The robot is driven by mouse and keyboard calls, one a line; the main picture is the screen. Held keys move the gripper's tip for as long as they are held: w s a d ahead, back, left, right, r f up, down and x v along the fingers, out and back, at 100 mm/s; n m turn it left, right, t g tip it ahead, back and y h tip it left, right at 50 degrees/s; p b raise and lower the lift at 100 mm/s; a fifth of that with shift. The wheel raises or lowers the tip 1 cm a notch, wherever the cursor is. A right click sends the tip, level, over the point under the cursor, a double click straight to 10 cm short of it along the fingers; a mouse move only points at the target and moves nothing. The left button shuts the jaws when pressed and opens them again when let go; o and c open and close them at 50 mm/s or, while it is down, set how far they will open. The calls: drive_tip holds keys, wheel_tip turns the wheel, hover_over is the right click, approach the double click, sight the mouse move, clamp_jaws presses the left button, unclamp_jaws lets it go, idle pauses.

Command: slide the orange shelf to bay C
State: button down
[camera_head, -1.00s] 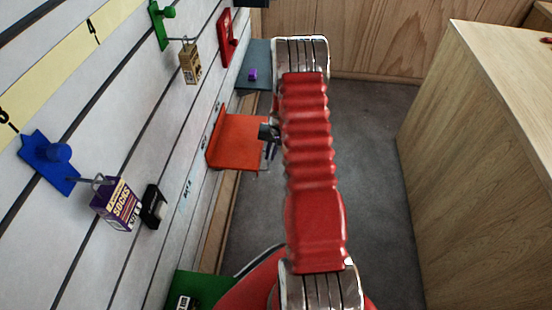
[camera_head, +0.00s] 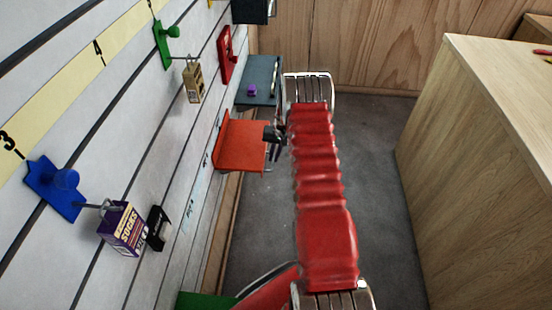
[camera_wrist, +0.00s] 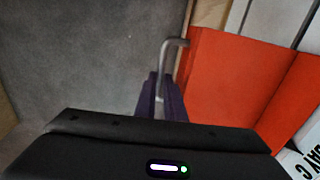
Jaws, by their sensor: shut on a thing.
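The orange shelf (camera_head: 240,146) sticks out from the slatted wall, left of my arm in the head view. In the wrist view the orange shelf (camera_wrist: 235,80) fills the right side, with a bent grey metal rod (camera_wrist: 174,52) at its edge. My gripper (camera_wrist: 162,100) has its purple fingers closed around the rod's near part, beside the shelf. In the head view my gripper (camera_head: 275,141) is at the shelf's right edge, partly hidden by my red arm. A white label reading "BAY C" (camera_wrist: 308,150) shows at the wrist view's right edge.
A dark grey shelf (camera_head: 260,78) with a purple item (camera_head: 252,90) lies close beyond the orange shelf. A green shelf (camera_head: 200,301) is nearer. Hooks on the wall carry a socks box (camera_head: 123,230) and a tan pack (camera_head: 193,83). A wooden cabinet (camera_head: 470,160) stands right; carpet between is clear.

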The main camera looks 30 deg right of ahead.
drive_tip(key=shift+w, duration=0.1)
drive_tip(key=c, duration=1.8)
unclamp_jaws()
drive_tip(key=shift+c, duration=0.2)
drive_tip(key=shift+r, duration=0.1)
wheel_tip(320, 180, up, 13)
drive_tip(key=s+d, duration=0.1)
drive_tip(key=d, duration=0.1)
drive_tip(key=shift+s+r, duration=0.15)
drive_tip(key=shift+s, duration=0.2)
